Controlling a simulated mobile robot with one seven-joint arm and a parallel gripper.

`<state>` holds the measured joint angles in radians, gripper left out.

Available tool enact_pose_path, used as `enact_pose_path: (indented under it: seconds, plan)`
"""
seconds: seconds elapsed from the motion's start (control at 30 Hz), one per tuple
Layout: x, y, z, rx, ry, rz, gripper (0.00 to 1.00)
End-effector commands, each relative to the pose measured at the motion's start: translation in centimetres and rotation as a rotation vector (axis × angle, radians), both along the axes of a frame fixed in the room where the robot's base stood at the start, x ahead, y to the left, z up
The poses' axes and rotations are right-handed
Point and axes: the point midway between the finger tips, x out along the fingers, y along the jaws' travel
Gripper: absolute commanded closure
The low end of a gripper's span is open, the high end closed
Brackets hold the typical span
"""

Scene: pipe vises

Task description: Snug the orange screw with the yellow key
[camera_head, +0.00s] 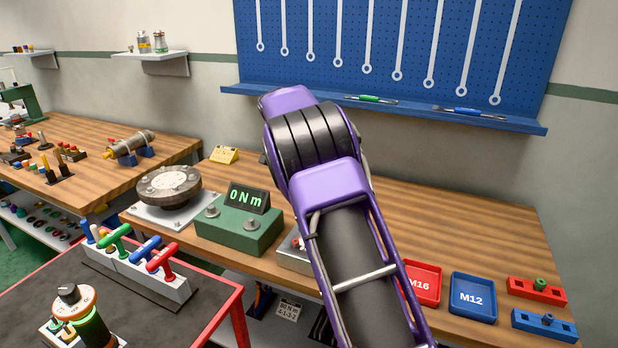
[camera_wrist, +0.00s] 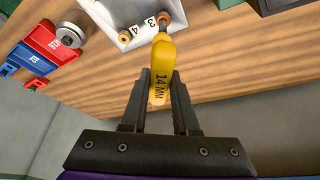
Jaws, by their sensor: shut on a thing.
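My gripper (camera_wrist: 160,95) is shut on the yellow key (camera_wrist: 162,62), which is marked 14 MM, in the wrist view. The key points away from my gripper toward a pale plate (camera_wrist: 108,12) marked 3 and 4. The orange screw (camera_wrist: 163,19) shows beside the 3, right at the key's far end. I cannot tell whether the key is seated on it or just above it.
A green box (camera_head: 240,232) reading 0 Nm stands left of the plate. Red M16 (camera_head: 424,282) and blue M12 (camera_head: 473,297) trays lie to its right. A rack (camera_head: 140,270) of colored T-handles stands on the dark cart at left.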

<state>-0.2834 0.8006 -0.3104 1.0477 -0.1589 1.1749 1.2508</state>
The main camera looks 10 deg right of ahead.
Motion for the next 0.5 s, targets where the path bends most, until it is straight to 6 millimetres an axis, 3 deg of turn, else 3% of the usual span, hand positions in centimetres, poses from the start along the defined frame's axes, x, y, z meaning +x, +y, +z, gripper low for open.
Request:
enact_pose_path:
  seconds: [0.23, 0.5]
  plan:
    - [-0.09, 0.09, -0.79, 0.001, 0.011, -0.040, 1.00]
    - [0.06, 0.02, -0.70, 0.001, 0.009, -0.380, 1.00]
